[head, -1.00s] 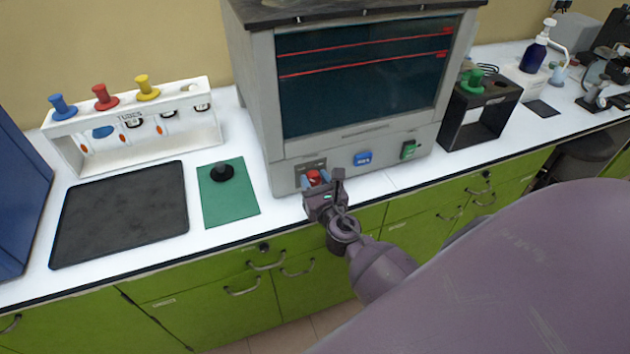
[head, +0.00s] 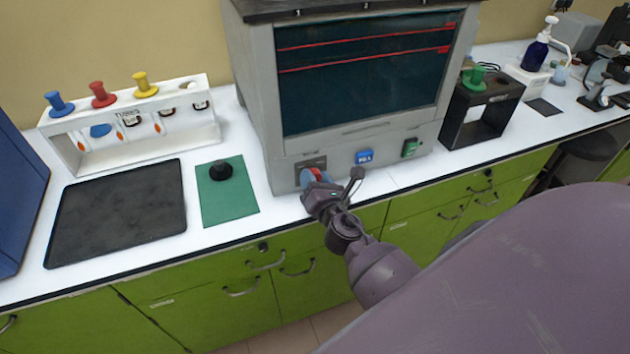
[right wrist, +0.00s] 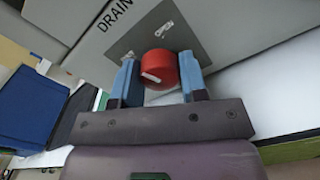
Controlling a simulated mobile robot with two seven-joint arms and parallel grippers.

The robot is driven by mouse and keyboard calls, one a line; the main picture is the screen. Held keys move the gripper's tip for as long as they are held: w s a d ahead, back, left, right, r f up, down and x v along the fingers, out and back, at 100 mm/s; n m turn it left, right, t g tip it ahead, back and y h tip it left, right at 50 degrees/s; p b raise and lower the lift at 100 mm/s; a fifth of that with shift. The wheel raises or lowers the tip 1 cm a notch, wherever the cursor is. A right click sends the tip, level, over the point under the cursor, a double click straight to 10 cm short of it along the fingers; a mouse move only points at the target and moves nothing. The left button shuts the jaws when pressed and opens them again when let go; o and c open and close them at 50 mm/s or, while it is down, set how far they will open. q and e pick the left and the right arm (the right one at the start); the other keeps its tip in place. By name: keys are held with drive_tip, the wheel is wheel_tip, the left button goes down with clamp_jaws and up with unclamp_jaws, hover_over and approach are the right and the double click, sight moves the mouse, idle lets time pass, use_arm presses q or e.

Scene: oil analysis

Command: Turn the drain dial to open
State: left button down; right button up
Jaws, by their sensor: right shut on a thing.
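The red drain dial (head: 316,173) is on the lower left front of the grey machine (head: 285,160). The gripper is rolled to one side, and the DRAIN lettering looks slanted in the right wrist view. My left gripper is not in view.
A blue button (head: 363,157) and a green switch (head: 410,147) are to the right of the dial. A green mat (head: 230,205) with a black knob-like piece, a dark tray (head: 115,215) and a white tube rack (head: 200,130) stand to the left.

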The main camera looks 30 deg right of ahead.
drive_tip(key=m, duration=0.2)
drive_tip(key=shift+m+b, duration=0.3)
drive_tip(key=shift+m, duration=0.1)
drive_tip(key=m, duration=0.3)
drive_tip(key=shift+m, duration=0.3)
drive_tip(key=m, duration=0.3)
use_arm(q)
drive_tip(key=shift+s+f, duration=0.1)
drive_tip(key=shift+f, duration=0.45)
use_arm(e)
drive_tip(key=shift+m, duration=1.4)
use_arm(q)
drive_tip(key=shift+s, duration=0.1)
use_arm(e)
drive_tip(key=o, duration=0.9)
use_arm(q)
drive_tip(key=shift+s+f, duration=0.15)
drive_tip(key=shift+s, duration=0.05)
use_arm(e)
drive_tip(key=shift+s, duration=0.1)
